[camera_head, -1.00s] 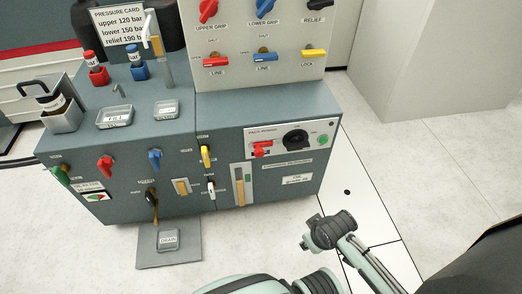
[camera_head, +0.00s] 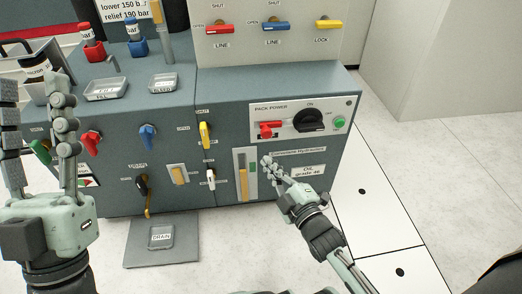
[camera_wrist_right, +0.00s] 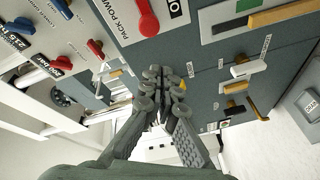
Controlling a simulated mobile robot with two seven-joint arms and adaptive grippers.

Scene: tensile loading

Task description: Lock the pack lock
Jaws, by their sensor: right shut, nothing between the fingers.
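The pack power panel (camera_head: 303,120) is on the upper right of the cabinet front. It holds a red lock piece (camera_head: 269,130), a black rotary knob (camera_head: 311,121) and a green button (camera_head: 339,122). In the right wrist view the red piece (camera_wrist_right: 146,18) is at the top, beyond the fingers. My right gripper (camera_head: 267,162) is shut and empty, below the red piece and apart from it in the picture; it also shows in the right wrist view (camera_wrist_right: 162,82). My left gripper (camera_head: 36,85) is open and empty at the left, in front of the cabinet.
A yellow handle marked LOCK (camera_head: 329,24) is on the upper panel, beside a blue handle (camera_head: 276,27) and a red handle (camera_head: 219,29). A sight gauge (camera_head: 243,176) and yellow lever (camera_head: 205,134) are left of my right gripper. Floor on the right is clear.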

